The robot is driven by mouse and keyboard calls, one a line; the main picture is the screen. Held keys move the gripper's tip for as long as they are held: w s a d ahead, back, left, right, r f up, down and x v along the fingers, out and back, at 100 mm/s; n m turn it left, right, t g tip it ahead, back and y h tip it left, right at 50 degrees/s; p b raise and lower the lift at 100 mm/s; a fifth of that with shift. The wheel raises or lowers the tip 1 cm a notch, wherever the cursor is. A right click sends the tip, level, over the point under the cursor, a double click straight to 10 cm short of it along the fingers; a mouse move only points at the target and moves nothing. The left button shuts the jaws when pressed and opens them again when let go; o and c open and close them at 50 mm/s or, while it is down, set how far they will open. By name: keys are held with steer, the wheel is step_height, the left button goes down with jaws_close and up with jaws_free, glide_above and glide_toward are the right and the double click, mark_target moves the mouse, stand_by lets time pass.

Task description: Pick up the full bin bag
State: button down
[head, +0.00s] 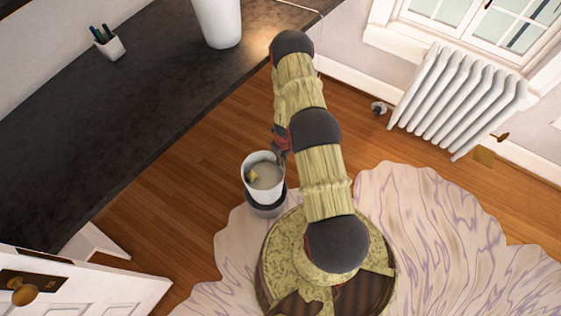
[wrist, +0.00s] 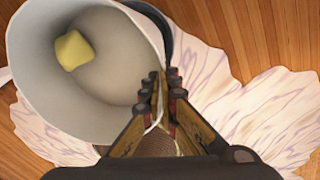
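The bin bag (head: 258,185) looks like a white, open-topped liner with a small yellow lump (wrist: 74,50) inside. It stands up out of a dark-banded bin (head: 266,205) on the floor, left of my base. In the wrist view the bag (wrist: 115,75) fills the upper left, its mouth facing the camera. A dark curved rim (wrist: 165,38) shows just beyond its right edge. My gripper (wrist: 165,85) is at the bag's near right edge, fingertips close together with the white rim between them. In the head view my arm partly hides the gripper (head: 281,158).
A long dark counter (head: 120,130) runs along the left, bearing a pen cup (head: 108,46) and a white container (head: 218,22). A white radiator (head: 457,98) stands at the right wall. A white door (head: 75,290) is at lower left. A pale rug (head: 440,225) covers open floor at right.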

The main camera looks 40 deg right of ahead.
steer(key=shift+r+p, duration=1.7)
steer(key=shift+r, duration=0.25)
steer(key=shift+w, duration=0.1)
